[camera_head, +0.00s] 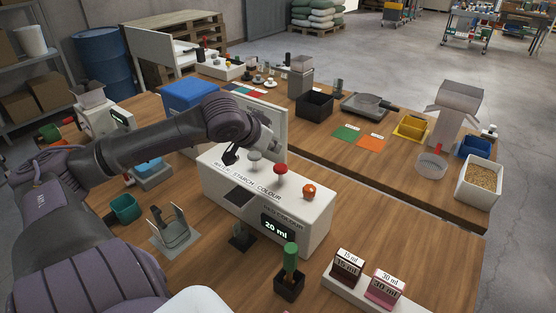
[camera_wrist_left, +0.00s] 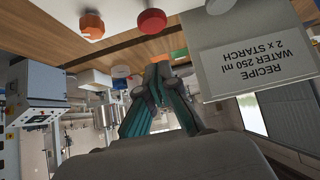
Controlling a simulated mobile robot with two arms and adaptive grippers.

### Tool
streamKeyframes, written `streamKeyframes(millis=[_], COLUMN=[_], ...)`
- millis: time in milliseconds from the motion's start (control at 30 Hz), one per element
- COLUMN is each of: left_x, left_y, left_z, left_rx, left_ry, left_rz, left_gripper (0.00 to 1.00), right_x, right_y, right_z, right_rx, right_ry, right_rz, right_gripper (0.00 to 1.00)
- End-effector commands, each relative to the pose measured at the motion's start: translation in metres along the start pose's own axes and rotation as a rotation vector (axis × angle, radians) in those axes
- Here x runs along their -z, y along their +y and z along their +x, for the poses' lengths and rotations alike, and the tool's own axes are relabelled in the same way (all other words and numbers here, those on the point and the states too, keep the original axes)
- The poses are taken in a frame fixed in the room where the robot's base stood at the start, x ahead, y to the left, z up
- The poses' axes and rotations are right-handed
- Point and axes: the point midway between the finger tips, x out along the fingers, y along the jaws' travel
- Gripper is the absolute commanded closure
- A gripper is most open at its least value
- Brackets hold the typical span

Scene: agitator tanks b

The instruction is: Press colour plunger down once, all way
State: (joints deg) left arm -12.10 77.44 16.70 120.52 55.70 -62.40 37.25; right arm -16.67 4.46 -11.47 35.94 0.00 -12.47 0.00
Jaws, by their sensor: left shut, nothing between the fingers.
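The white dispenser (camera_head: 315,237) bears the labels WATER, STARCH and COLOUR. The red plunger (camera_head: 281,170) stands raised on it above the COLOUR label; it also shows at the top of the left wrist view (camera_wrist_left: 150,21). A grey plunger (camera_head: 254,157) stands to its left and an orange knob (camera_head: 309,190) to its right. My left gripper (camera_head: 268,139) is above and behind the plungers, apart from the red one. Its fingers are together and empty in the left wrist view (camera_wrist_left: 158,73). The water plunger is unclear under my arm. My right gripper is out of view.
The recipe board (camera_head: 275,117) stands close behind my left gripper. A display (camera_head: 277,228) reads 20 ml. In front are a clear stand (camera_head: 173,230), a green-handled tool in a dark holder (camera_head: 289,286) and a tray of labelled blocks (camera_head: 340,292).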

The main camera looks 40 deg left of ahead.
Motion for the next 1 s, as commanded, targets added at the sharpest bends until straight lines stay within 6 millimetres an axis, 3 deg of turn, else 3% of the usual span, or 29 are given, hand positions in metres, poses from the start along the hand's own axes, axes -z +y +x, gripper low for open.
streamKeyframes(millis=[367, 600, 1000], left_x=[0.001, -0.023, -0.029], left_y=[-0.001, 0.000, 0.000], left_z=[0.031, 0.053, 0.059], left_rx=[0.001, -0.001, 0.000], left_ry=[0.003, -0.003, 0.000], left_rz=[0.000, -0.003, -0.001], left_gripper=[1.00, 1.00, 1.00], right_x=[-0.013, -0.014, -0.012], right_y=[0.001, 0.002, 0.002], right_z=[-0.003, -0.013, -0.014], right_rx=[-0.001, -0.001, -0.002], right_ry=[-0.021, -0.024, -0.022], right_rz=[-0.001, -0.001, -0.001], right_gripper=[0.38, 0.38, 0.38])
